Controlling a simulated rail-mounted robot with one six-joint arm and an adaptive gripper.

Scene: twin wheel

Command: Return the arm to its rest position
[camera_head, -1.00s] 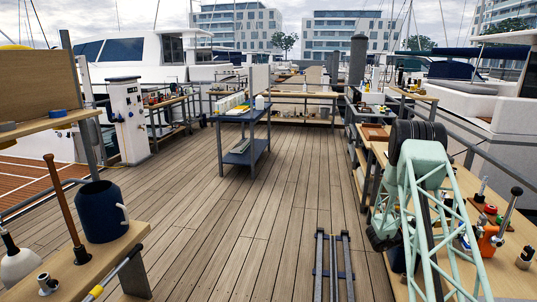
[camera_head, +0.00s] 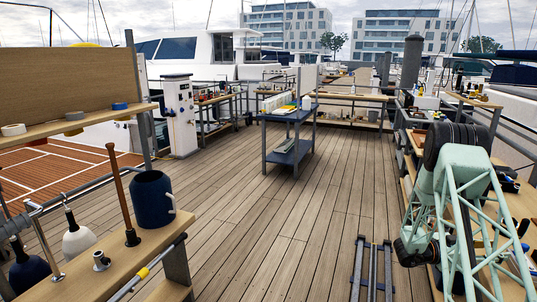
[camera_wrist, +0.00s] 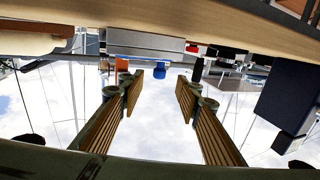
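My arm (camera_head: 466,205), a pale green lattice link with a black joint, stands at the right of the head view over the right-hand bench. Its end is hidden in that view. In the wrist view my gripper (camera_wrist: 160,84) shows two ribbed, wood-coloured fingers spread well apart. Nothing is between them but sky, so it is open and empty. The wrist picture appears upside down.
A blue cart (camera_head: 290,118) stands mid-deck. A cluttered bench (camera_head: 512,200) runs beside my arm. Floor rails (camera_head: 373,270) lie in front. The deck (camera_head: 265,200) between is clear.

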